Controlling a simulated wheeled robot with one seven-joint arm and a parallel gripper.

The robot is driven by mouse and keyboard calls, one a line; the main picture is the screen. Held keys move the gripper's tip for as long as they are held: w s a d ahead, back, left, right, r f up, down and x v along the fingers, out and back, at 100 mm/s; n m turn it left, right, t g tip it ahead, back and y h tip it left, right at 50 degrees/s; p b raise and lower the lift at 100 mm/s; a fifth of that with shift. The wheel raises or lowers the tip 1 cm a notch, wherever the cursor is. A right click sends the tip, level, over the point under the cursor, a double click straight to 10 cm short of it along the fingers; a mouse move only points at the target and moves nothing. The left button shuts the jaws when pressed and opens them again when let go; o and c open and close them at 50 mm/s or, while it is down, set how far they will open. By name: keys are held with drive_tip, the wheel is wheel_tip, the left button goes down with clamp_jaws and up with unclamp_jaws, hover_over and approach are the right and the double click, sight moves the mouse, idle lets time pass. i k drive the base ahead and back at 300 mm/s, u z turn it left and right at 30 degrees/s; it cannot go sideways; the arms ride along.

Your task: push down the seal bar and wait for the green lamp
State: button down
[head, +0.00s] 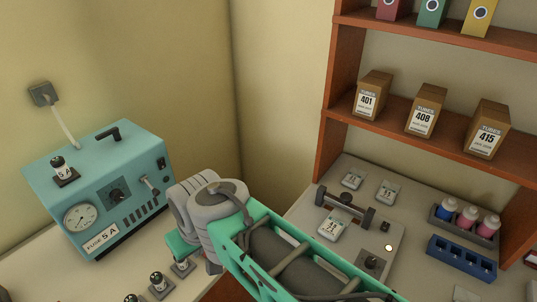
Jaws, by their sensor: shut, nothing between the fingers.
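The sealer is a pale flat unit (352,250) on the right-hand bench. Its dark seal bar (345,206) lies crosswise between two grey end pieces; I cannot tell how far it is raised. A small labelled packet (332,229) lies just in front of the bar. A small round lamp (388,247) near the right edge looks whitish, not green. A dark knob (371,262) sits in front of the lamp. My green and grey arm crosses the lower middle, left of and in front of the sealer.
Two packets (370,185) lie behind the bar. A tray with blue and pink bottles (467,218) and a blue rack (462,258) stand to the right, under shelves (440,140). A teal fuse box (100,190) and several small fuse holders (157,283) are at left.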

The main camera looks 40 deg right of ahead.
sight(343, 202)
drive_tip(key=u, duration=0.05)
drive_tip(key=k, duration=0.9)
drive_tip(key=u, duration=1.95)
drive_tip(key=i, duration=1)
drive_tip(key=z, duration=4)
drive_tip(key=i, duration=0.95)
drive_tip(key=z, duration=0.05)
